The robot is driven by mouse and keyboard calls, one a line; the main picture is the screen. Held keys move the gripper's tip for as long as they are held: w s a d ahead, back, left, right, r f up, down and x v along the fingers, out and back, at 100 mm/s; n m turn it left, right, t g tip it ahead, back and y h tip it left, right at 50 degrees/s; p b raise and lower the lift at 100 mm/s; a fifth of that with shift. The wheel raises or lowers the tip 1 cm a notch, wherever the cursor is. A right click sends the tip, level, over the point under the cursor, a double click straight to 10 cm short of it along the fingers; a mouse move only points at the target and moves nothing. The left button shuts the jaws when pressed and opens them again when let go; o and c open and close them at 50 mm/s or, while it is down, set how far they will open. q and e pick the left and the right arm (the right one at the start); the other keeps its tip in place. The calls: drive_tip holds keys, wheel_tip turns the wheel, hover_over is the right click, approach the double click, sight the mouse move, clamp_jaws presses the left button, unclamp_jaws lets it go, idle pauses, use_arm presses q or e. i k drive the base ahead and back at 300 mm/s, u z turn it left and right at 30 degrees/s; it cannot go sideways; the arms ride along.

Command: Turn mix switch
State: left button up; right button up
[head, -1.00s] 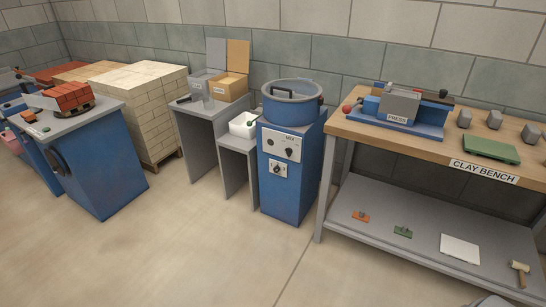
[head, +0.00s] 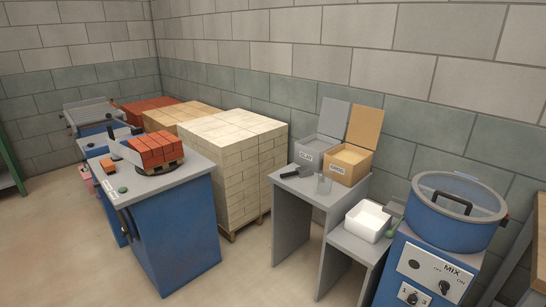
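The mix switch (head: 444,286) is a dark knob on the white panel (head: 432,274) of the blue mixer (head: 453,215), at the lower right of the head view. The panel reads MIX, with OFF and ON marks by the knob. Another dark knob sits left of it, and a numbered dial (head: 412,298) is below, partly cut off by the frame's bottom edge. The mixer's round tub has a lid with a dark handle (head: 440,203). Neither of my grippers is in view.
Left of the mixer stand a grey table with clay and sand boxes (head: 345,162) and a lower stand with a white bin (head: 368,220). Brick pallets (head: 235,150) and a blue cabinet (head: 170,235) are further left. Floor is open at front left.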

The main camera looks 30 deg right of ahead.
sight(445, 286)
drive_tip(key=z, duration=0.1)
drive_tip(key=i, duration=1.3)
drive_tip(key=z, duration=0.75)
drive_tip(key=i, duration=0.85)
drive_tip(key=z, duration=1.55)
drive_tip(key=i, duration=0.75)
drive_tip(key=z, duration=0.6)
